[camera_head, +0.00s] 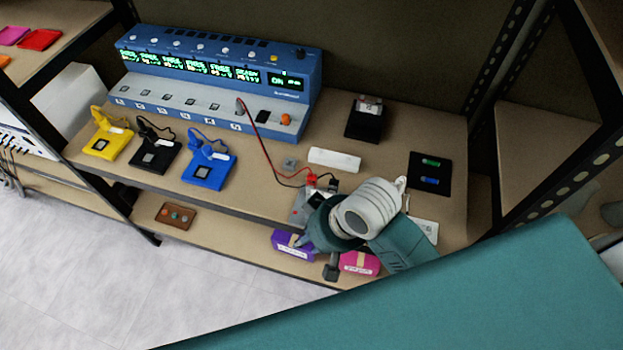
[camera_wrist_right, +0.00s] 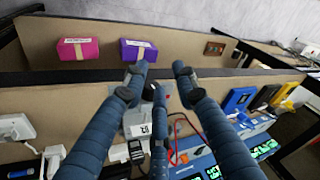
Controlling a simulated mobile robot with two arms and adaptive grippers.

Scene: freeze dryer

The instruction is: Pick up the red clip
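The red clip (camera_head: 311,178) is small and sits at the end of a red lead, near the top of a small grey device (camera_head: 299,206) by the shelf's front edge. My right gripper (camera_head: 318,246) is over the front edge, just below and right of the clip, and partly covers the device. In the right wrist view, my right gripper (camera_wrist_right: 158,82) has its fingers spread, with nothing seen between the tips. The grey device (camera_wrist_right: 138,117) shows between and behind the fingers there. My left gripper is not in view.
A blue multi-channel unit (camera_head: 220,75) stands at the back. Yellow (camera_head: 106,143), black (camera_head: 155,155) and blue (camera_head: 208,168) modules lie left. A white bar (camera_head: 334,159) lies near the clip. Purple (camera_head: 290,245) and pink (camera_head: 360,264) boxes are on the lower shelf.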

